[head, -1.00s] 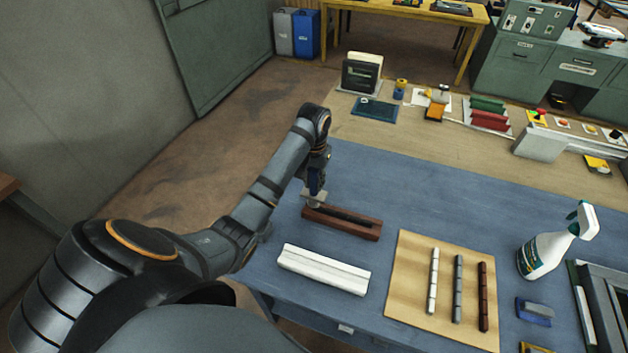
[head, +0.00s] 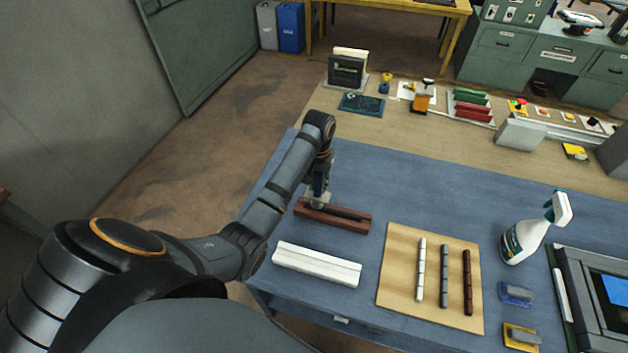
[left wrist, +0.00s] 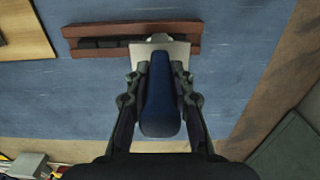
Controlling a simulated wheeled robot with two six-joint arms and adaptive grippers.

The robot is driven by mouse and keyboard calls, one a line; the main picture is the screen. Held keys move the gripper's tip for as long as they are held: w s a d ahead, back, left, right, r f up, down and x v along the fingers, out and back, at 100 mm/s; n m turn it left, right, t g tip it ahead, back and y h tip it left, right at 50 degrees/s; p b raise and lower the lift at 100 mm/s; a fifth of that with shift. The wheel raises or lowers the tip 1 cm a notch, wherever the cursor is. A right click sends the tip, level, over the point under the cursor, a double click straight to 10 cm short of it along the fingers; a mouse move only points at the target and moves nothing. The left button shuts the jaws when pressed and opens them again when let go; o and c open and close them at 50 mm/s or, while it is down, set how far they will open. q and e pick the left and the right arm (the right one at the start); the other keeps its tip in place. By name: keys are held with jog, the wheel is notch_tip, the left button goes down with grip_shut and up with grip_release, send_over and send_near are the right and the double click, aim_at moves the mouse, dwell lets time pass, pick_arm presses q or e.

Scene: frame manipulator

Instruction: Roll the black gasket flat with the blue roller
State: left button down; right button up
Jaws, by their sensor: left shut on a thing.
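My left gripper (head: 319,190) is shut on the blue roller. The roller's blue handle (left wrist: 160,95) lies between my fingers in the left wrist view, with a pale metal head at its far end. The head is at the reddish-brown channel (head: 312,223), near its left end in the head view; I cannot tell how firmly it presses. The black gasket (head: 350,214) lies in the channel's groove. It also shows in the left wrist view (left wrist: 100,43), left of the roller head; the part under the head is hidden. My right gripper is not in view.
A white channel (head: 317,264) lies in front of the brown one. A tan board (head: 398,285) holds white, grey and brown strips. A spray bottle (head: 528,240), small blue and yellow pieces and a dark frame (head: 572,275) lie right. The blue tabletop behind is clear.

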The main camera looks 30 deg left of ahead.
pick_arm(q)
jog(key=shift+w+d+r+p, duration=0.1)
jog(key=shift+d+p, duration=0.4)
jog(key=shift+d, duration=0.3)
jog(key=shift+w+d, duration=0.1)
jog(key=shift+d, duration=0.1)
jog(key=shift+w+d+p, duration=0.2)
jog(key=shift+d+p, duration=0.45)
jog(key=shift+d, duration=0.15)
jog(key=shift+w+d+p, duration=0.25)
jog(key=shift+d+p, duration=0.05)
jog(key=shift+d, duration=0.45)
